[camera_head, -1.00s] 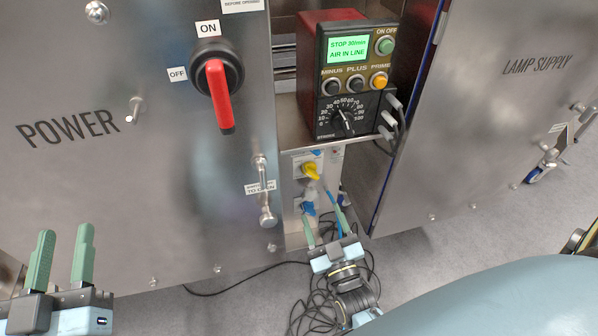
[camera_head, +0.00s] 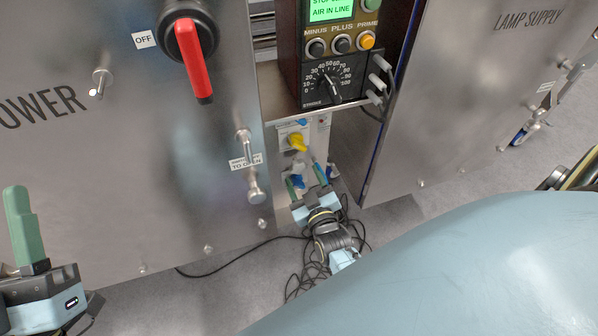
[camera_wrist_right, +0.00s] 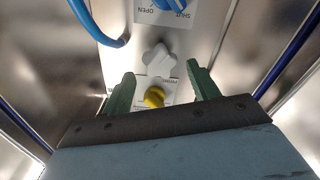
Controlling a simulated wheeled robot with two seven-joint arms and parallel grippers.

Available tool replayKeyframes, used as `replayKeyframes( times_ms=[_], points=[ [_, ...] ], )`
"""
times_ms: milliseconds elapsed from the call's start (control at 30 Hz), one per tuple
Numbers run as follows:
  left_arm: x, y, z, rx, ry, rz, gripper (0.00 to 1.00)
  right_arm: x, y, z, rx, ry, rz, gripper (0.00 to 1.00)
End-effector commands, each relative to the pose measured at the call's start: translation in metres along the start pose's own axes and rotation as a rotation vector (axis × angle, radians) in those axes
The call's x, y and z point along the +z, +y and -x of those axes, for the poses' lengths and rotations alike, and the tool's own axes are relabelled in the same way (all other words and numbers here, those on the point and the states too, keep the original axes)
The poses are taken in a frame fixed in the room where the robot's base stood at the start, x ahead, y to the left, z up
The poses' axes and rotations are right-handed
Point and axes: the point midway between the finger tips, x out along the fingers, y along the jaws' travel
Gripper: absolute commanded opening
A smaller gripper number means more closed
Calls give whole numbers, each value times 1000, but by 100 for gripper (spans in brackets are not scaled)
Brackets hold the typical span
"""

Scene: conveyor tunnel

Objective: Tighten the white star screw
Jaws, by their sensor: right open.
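The white star screw (camera_wrist_right: 159,62) sits on a metal panel in the right wrist view, between a blue valve knob (camera_wrist_right: 166,4) and a yellow knob (camera_wrist_right: 154,97). In the head view the right gripper (camera_head: 306,180) is low at the panel, below the yellow knob (camera_head: 297,142). My left gripper (camera_head: 24,225) is at the lower left; only one green finger shows clearly.
The panel is in a narrow recess between the power cabinet (camera_head: 130,170) and the lamp supply cabinet (camera_head: 450,110). A pump box (camera_head: 333,75) stands above it. A blue tube (camera_wrist_right: 98,30) loops beside the screw. Black cables (camera_head: 300,280) lie on the floor.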

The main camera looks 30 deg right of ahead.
Motion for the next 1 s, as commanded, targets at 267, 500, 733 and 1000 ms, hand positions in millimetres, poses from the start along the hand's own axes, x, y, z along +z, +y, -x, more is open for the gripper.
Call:
replayKeyframes(
  times_ms=[267,500,733,1000],
  points=[
    [-16,1,8,4,187,0,36,1,0,-35,1,1,1,60],
    [-23,1,10,5,236,0,36,0,0,-42,0,-1,1,60],
    [-23,1,10,5,235,0,36,0,0,-42,0,-1,1,56],
    [-23,1,10,5,235,-1,36,0,0,-42,0,0,1,21]
  ],
)
